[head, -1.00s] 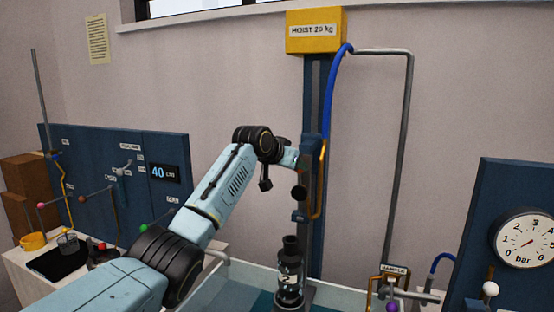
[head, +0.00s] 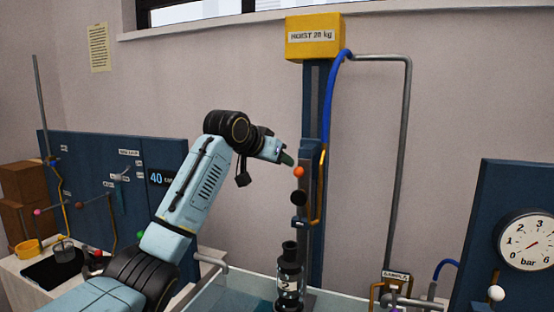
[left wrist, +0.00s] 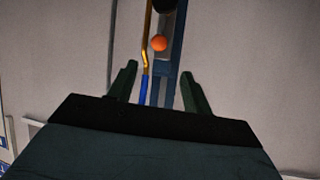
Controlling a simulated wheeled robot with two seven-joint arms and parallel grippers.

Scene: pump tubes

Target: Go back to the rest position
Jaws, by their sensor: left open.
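My left gripper (head: 288,158) is in front of the blue hoist column (head: 316,110), just left of an orange ball knob (head: 299,171). In the left wrist view its two fingers (left wrist: 160,85) are apart with nothing between them. The orange knob (left wrist: 159,43) shows beyond the fingertips there, clear of them. A black round part (head: 298,198) sits below the knob in the head view. My right gripper is in neither view.
A dark cylinder labelled 2 (head: 289,275) stands upright below the gripper. A yellow hoist box (head: 314,37) tops the column, with a blue hose (head: 328,95) beside it. A gauge panel (head: 485,210) stands right. A blue panel (head: 90,180) stands left.

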